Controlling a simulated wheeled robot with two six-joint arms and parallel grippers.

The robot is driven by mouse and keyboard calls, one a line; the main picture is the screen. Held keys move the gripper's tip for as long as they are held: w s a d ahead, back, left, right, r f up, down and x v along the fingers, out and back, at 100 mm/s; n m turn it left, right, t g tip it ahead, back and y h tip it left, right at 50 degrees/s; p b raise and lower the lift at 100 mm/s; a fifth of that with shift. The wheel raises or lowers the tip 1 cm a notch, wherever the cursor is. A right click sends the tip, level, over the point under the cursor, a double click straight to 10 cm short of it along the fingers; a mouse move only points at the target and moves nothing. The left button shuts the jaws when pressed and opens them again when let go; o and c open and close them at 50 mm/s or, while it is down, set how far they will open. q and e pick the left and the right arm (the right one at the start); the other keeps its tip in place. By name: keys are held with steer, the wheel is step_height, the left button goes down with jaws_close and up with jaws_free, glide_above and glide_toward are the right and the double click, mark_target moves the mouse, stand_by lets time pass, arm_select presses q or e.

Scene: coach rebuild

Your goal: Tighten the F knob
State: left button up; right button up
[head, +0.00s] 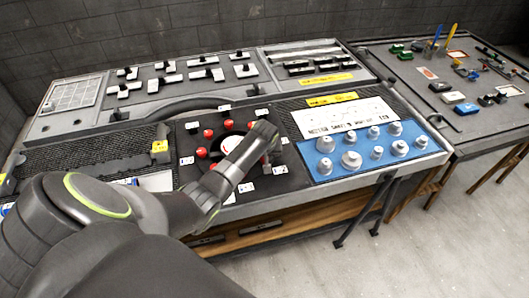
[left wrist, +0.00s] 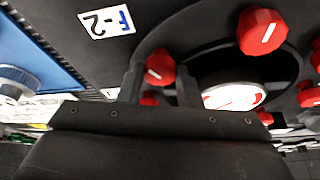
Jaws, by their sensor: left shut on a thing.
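My left gripper (left wrist: 160,82) is shut on a red faceted knob (left wrist: 158,64), with one dark finger on each side of it. A white label (left wrist: 107,22) reading "F-2" lies on the black panel close to this knob. In the head view my left gripper (head: 264,133) reaches over the right side of the round dial panel, and its fingertips and the held knob are largely hidden there. My right gripper is in neither view.
Other red knobs (head: 201,152) ring a white gauge (left wrist: 234,94), and another knob (left wrist: 262,32) sits close to my fingers. A blue panel (head: 335,165) with several silver knobs lies to the right. A second table (head: 440,125) holds small parts.

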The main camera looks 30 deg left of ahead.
arm_select(q)
steer(key=m, duration=0.1)
steer(key=m+h+p, duration=0.1)
steer(key=m, duration=0.1)
steer(key=shift+a+r+m+t, duration=0.1)
steer(key=shift+a+m+t, duration=0.05)
steer(key=shift+m+t, duration=0.2)
steer(key=shift+a+m+h+p, duration=0.1)
steer(key=shift+m+h+p, duration=0.35)
steer(key=shift+m, duration=0.5)
steer(key=shift+m+h, duration=0.45)
steer(key=shift+m, duration=0.35)
steer(key=m+b, duration=0.1)
steer(key=m, duration=0.1)
steer(key=m+h+b, duration=0.1)
steer(key=shift+a+f+m, duration=0.1)
steer(key=shift+f+m, duration=0.1)
steer(key=shift+m, duration=0.2)
steer(key=shift+r+m+h+b, duration=0.1)
steer(key=shift+m+h+b, duration=0.8)
steer(key=shift+m+b, duration=0.9)
steer(key=shift+g, duration=0.45)
steer(key=o, duration=0.9)
steer(key=shift+o, duration=0.2)
steer(key=shift+a, duration=0.1)
